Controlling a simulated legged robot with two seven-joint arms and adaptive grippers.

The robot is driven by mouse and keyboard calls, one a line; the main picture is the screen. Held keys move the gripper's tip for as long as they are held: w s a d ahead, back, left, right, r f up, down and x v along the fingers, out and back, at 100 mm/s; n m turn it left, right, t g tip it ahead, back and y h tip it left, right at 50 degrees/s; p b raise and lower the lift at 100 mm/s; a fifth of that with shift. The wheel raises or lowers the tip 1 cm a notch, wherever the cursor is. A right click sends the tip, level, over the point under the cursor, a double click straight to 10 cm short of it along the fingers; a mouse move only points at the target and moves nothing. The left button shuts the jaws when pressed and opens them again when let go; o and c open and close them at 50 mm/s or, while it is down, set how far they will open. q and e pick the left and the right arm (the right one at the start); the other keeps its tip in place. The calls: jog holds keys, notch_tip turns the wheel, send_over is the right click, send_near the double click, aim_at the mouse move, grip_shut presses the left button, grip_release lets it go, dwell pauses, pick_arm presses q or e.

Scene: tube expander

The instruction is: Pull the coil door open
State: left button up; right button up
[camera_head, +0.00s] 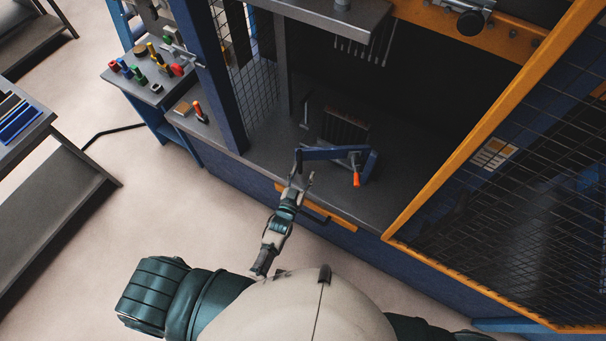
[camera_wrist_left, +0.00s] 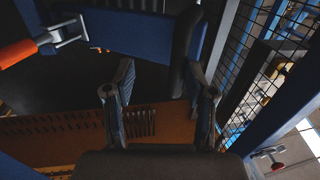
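The coil door appears to be the blue hinged bar (camera_head: 330,154) in front of the dark finned coil (camera_head: 345,127) in the machine. An orange-handled latch (camera_head: 356,178) hangs at its right end. My left gripper (camera_head: 301,178) is at the bar's left end. In the left wrist view the blue bar (camera_wrist_left: 145,32) runs across the top and ends in a dark upright cylinder (camera_wrist_left: 187,52). My left gripper (camera_wrist_left: 165,92) has its fingers spread, with the cylinder's lower end between or just beyond them. Contact cannot be told. My right gripper is not in view.
An orange-framed mesh door (camera_head: 490,125) stands open at the right. A blue post (camera_head: 207,70) and mesh panel bound the left.

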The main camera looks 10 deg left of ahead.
pick_arm(q)
jog(key=shift+a, duration=0.1)
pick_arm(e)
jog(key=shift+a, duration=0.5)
pick_arm(q)
jog(key=shift+r, duration=0.1)
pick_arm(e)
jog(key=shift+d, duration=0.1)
pick_arm(q)
jog(key=s+d+p, duration=0.2)
jog(key=s+p, duration=0.4)
jog(key=s, duration=1.4)
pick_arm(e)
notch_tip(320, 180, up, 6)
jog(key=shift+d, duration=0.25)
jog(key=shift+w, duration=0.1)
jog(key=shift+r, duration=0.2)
